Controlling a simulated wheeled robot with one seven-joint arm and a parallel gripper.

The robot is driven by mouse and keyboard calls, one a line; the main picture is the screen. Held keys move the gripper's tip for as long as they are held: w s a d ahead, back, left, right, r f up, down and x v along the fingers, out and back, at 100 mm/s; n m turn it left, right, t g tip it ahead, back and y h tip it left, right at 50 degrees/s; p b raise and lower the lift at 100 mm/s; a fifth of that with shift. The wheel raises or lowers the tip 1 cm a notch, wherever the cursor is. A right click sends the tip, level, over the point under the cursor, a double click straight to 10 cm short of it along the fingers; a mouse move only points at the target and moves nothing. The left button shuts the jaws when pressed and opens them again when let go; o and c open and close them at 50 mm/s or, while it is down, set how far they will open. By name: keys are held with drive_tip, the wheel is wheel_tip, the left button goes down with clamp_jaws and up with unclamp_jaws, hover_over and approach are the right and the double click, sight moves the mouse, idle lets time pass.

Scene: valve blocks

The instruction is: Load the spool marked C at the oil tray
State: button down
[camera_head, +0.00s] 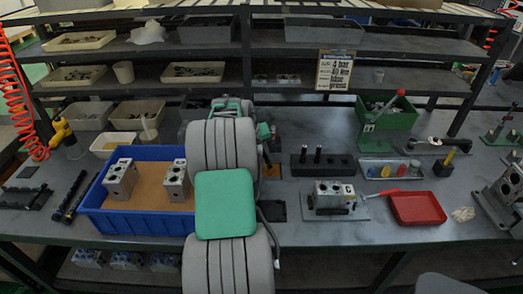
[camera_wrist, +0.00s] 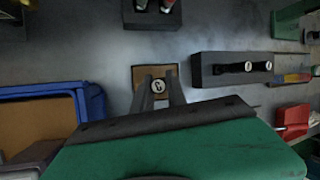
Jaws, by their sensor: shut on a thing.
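My gripper (camera_wrist: 158,92) is shut on a spool (camera_wrist: 157,86) whose white round end carries a letter that looks like C. The spool's body below its end is mostly hidden. A small brown-orange square tray (camera_wrist: 140,74), which looks like the oil tray, lies behind the spool in the wrist view. I cannot tell whether the spool touches it. The tray also shows in the head view (camera_head: 271,171), right of my arm. My arm hides the gripper there. A grey valve block marked C (camera_head: 331,196) sits on a plate to the right.
A black rack (camera_head: 323,166) holds two upright spools. A blue bin (camera_head: 137,224) with two valve blocks stands left of my arm. A red tray (camera_head: 418,208) lies right of the marked block. A dark square pad (camera_head: 272,211) lies near the front edge.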

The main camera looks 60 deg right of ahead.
drive_tip(key=shift+f+b, duration=0.55)
drive_tip(key=shift+b, duration=0.15)
idle(0.5)
drive_tip(key=shift+s+a+f+b, duration=0.1)
drive_tip(key=shift+f+b, duration=0.2)
drive_tip(key=shift+b, duration=0.3)
idle(1.9)
drive_tip(key=shift+r+p, duration=0.75)
drive_tip(key=shift+r, duration=3)
